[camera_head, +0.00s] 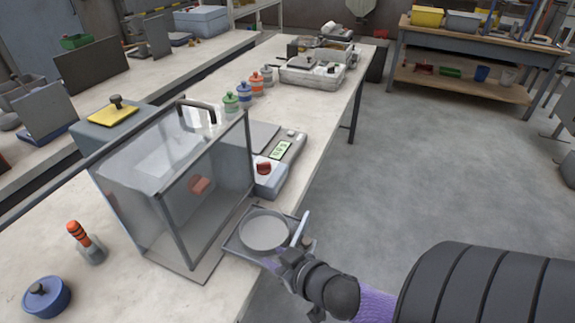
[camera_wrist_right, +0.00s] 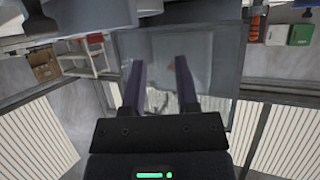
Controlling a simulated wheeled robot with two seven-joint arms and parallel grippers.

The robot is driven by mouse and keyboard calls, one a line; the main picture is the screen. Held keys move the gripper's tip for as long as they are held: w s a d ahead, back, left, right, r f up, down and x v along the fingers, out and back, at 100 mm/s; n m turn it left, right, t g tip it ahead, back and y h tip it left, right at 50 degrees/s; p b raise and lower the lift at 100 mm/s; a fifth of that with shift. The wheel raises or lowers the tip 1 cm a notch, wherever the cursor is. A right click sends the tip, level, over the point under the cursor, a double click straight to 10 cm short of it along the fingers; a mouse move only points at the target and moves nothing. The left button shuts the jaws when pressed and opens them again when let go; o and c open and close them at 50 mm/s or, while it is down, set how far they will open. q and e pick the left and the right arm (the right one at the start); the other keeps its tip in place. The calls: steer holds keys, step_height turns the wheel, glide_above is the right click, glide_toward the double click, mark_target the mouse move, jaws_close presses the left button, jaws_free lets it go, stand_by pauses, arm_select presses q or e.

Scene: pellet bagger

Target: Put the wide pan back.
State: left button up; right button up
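A round, shallow grey pan (camera_head: 264,232), which looks like the wide pan, lies level in a square, thin-rimmed grey holder (camera_head: 232,248) at the bench's right edge, in front of the clear-walled case. My right gripper (camera_head: 291,244) is at the near right side of the pan and holder. Its two fingers stand apart in the right wrist view (camera_wrist_right: 158,78), with no solid object clearly gripped between them. Whether a finger touches the pan or holder I cannot tell. My left gripper is not in view.
The clear-walled case (camera_head: 180,190) with a black handle stands close left. A scale with a green display (camera_head: 280,150) and a red-knobbed unit (camera_head: 264,170) sit behind. A blue lidded pot (camera_head: 46,297) and an orange-striped tool (camera_head: 80,234) are front left. Open floor lies right.

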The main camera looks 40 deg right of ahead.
steer(key=shift+n+g+y, duration=0.3)
steer(key=shift+n+g, duration=0.3)
steer(key=shift+g, duration=0.3)
steer(key=a+f, duration=0.2)
steer(key=f, duration=0.1)
steer(key=a+f, duration=0.2)
steer(key=f, duration=0.1)
steer(key=a+f, duration=0.2)
steer(key=shift+s+f, duration=0.4)
steer(key=s+f+g, duration=0.6)
steer(key=s+f, duration=0.6)
steer(key=f, duration=0.2)
steer(key=s+f+g, duration=0.2)
steer(key=s, duration=0.5)
steer(key=s+f+n+g, duration=0.1)
steer(key=s+f+g, duration=0.1)
steer(key=s, duration=0.5)
steer(key=shift+s+a+f+h, duration=0.25)
steer(key=shift+a+f+h, duration=0.15)
steer(key=shift+f, duration=0.35)
